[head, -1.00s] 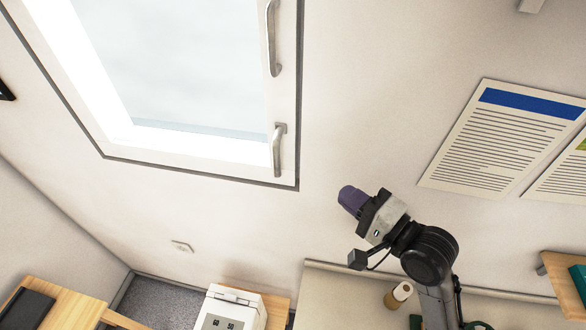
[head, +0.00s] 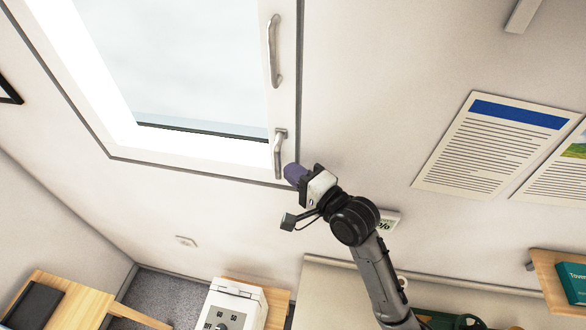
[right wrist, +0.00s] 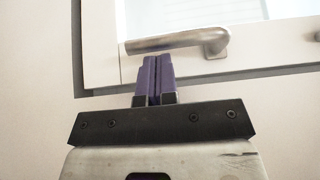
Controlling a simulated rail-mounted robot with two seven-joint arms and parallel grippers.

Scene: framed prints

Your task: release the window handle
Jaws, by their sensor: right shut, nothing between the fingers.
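The window (head: 200,60) is a white frame with a grey outer edge on the wall. Its silver lever handle (head: 279,150) sits low on the right side of the frame and hangs down in the head view. The handle also shows in the right wrist view (right wrist: 178,42), just beyond the fingertips. My right gripper (head: 290,173) has purple fingers and points at the handle's lower end. In the right wrist view its fingers (right wrist: 153,62) are pressed together and empty. Whether they touch the handle I cannot tell. My left gripper is not in view.
A fixed silver grab bar (head: 273,50) is higher on the same frame side. Printed sheets (head: 495,145) hang on the wall to the right. A shelf (head: 553,285) with a teal book is at lower right. A white appliance (head: 238,303) stands below.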

